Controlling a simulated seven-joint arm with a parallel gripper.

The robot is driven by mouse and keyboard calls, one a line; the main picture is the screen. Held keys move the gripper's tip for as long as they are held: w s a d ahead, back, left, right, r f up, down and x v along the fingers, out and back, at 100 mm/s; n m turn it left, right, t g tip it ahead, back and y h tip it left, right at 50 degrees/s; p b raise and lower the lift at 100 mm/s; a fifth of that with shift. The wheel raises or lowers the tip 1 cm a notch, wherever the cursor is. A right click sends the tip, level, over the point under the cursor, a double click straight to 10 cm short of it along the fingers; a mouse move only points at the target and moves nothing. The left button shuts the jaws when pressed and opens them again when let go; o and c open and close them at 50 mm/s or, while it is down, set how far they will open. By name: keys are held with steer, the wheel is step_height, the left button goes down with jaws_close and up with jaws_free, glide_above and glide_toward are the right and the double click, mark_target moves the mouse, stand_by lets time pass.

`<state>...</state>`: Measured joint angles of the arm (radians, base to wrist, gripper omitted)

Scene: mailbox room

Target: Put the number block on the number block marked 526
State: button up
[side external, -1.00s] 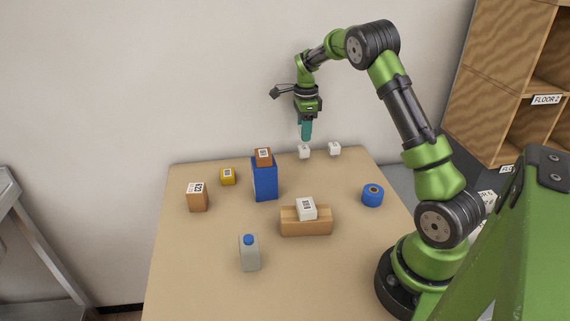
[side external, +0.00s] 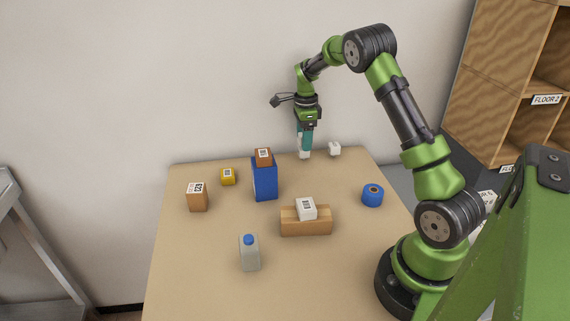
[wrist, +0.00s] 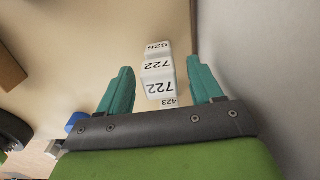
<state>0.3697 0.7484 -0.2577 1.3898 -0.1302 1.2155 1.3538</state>
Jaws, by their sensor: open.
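The white number block marked 722 (wrist: 158,72) is between the fingers of my gripper (wrist: 163,80) in the wrist view, with a gap on each side. Its number shows on two faces. Directly below it is the white block marked 526 (wrist: 158,48); the upper block appears to rest on it. In the side view, the lower block (side external: 305,154) stands near the back table edge, and the teal fingers of my gripper (side external: 305,146) are just above it, partly hiding the upper block. My gripper is open.
Another small white block (side external: 334,149) stands close on the right; the wrist view shows a block marked 423 (wrist: 170,102). The wall is close behind. A blue box (side external: 265,182), a blue roll (side external: 372,195) and a wooden block (side external: 306,226) stand farther forward.

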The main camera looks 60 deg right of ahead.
step_height(320, 180, up, 12)
steer(key=s+a+r+n+t, duration=0.2)
steer(key=s+a+r+n, duration=0.1)
steer(key=a+r+n, duration=0.5)
steer(key=s+a+f+n+t+y, duration=0.1)
steer(key=s+a+n+t, duration=0.4)
steer(key=s+a+n, duration=1)
steer(key=s+a+y, duration=0.1)
steer(key=s+a, duration=0.1)
steer(key=a, duration=0.4)
steer(key=shift+f, duration=0.2)
